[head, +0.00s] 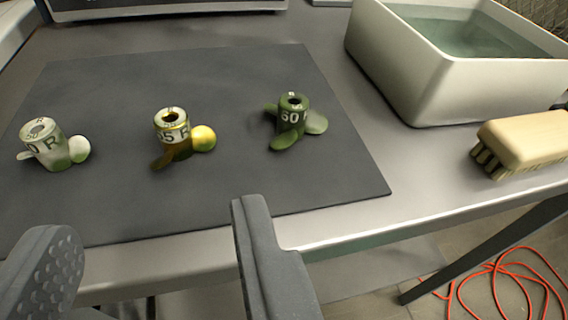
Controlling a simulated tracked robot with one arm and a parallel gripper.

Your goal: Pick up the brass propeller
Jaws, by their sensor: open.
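Three small propellers stand upright on a dark mat (230,80). The middle one, with yellow-brown brass colouring and a label reading in part "5 R", is the brass propeller (174,133). To its left is a whitish-grey propeller (48,145). To its right is a dark green propeller (292,120) marked "60". My gripper (155,245) is open and empty, its two dark fingers wide apart at the bottom of the view. It is on the near side of the propellers, apart from all of them. The brass propeller lies beyond the gap between the fingers.
A white tank of water (400,75) stands at the back right. A wooden brush (525,140) lies at the right on the grey table (420,165). An orange cable (500,285) lies on the floor.

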